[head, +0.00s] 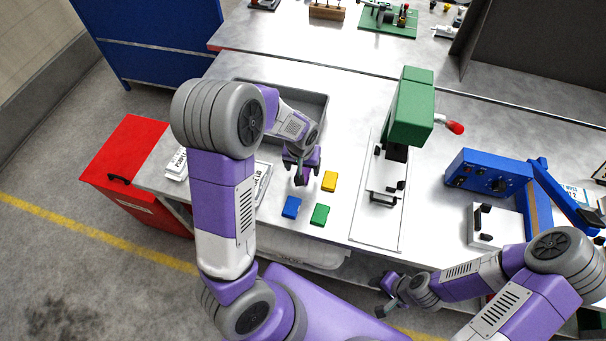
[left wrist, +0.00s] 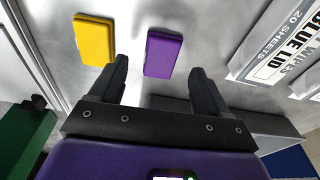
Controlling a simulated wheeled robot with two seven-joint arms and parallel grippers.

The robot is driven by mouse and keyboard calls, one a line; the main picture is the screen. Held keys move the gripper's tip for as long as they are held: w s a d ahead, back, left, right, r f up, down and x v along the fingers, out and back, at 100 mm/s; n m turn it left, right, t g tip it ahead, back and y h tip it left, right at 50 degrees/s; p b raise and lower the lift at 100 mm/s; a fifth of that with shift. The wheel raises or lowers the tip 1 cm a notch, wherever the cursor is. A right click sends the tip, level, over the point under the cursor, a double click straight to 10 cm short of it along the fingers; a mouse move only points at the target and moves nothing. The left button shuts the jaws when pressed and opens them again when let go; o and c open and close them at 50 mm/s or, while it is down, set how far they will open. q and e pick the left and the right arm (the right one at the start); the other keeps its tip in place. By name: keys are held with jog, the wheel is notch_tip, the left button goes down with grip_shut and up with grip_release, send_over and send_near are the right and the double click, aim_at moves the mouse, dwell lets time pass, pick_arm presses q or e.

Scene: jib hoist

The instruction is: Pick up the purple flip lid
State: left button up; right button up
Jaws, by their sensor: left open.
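The purple flip lid (left wrist: 162,53) lies flat on the metal bench in the left wrist view, just ahead of my left gripper's fingers and roughly centred between them. My left gripper (left wrist: 160,66) is open and empty, apart from the lid.
A yellow block (head: 329,181), a blue block (head: 291,207) and a green block (head: 320,215) lie close by. A grey tray (head: 315,100) stands behind. A green press (head: 410,110) stands to the right. A label box (left wrist: 285,45) lies right of the lid in the wrist view.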

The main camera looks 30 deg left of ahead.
aim_at(303, 170)
pick_arm(q)
jog(key=shift+w+a+f, duration=0.1)
jog(key=shift+w+f, duration=0.05)
jog(key=shift+f, duration=0.65)
jog(key=shift+w+f, duration=0.1)
jog(key=shift+f, duration=0.65)
jog(key=shift+c, duration=0.4)
jog(key=c, duration=1)
jog(key=shift+r, duration=0.1)
jog(key=shift+c, duration=0.2)
